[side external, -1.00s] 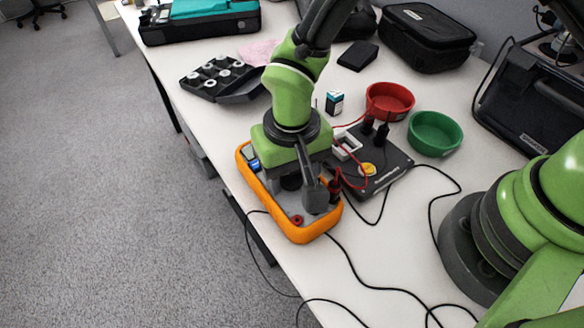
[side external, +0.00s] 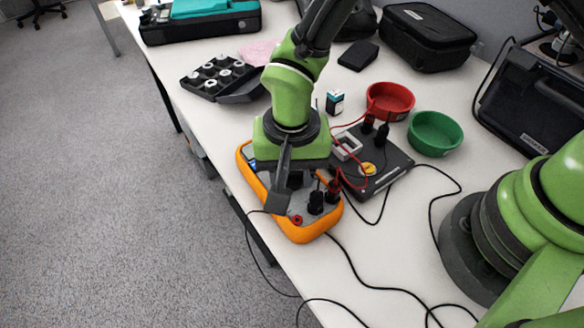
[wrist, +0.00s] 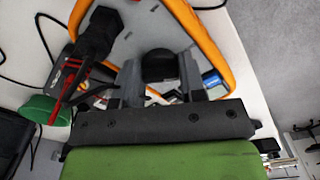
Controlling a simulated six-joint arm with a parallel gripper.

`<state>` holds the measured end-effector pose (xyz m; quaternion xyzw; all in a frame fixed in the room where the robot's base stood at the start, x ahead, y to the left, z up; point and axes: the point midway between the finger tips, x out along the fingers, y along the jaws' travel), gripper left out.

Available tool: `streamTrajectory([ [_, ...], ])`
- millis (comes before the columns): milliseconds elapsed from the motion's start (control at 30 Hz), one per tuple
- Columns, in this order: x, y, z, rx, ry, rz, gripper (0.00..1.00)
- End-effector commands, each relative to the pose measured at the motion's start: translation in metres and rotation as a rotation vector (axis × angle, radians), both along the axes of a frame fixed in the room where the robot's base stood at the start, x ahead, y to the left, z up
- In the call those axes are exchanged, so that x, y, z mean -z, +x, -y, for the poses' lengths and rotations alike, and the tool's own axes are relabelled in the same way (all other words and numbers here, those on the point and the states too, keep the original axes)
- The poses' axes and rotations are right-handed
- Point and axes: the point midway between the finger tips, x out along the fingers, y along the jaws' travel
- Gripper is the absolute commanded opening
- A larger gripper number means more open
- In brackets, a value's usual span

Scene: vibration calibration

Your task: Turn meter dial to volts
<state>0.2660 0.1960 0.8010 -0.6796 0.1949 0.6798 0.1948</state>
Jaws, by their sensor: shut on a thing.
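The meter, with an orange case and grey face, lies on the white table, its orange rim (side external: 300,233) nearest the table's front edge. It also fills the upper part of the wrist view, where its orange rim (wrist: 207,40) shows. My gripper (wrist: 158,75) points down over the meter and is shut on the round black dial (wrist: 158,64), with one finger on each side. In the side view my gripper (side external: 284,178) covers most of the dial. The dial's pointer and markings cannot be read. Black and red plugs (side external: 316,200) stand in the meter's sockets.
A dark box (side external: 395,160) with red and black leads stands right of the meter. Red (side external: 390,100) and green (side external: 435,133) bowls stand behind it. Loose black cables cross the table's front right. A tray of round weights (side external: 215,78) lies at the back left.

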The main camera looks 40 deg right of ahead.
Motion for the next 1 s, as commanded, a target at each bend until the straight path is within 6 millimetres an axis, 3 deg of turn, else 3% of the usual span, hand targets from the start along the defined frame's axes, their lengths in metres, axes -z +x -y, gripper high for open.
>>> streamTrajectory([
  [433, -0.0002, 0.0009, -0.0005, 0.263, 0.000, 0.001, 0.14],
  [1000, -0.0002, 0.0010, -0.0005, 0.315, 0.000, 0.001, 0.14],
])
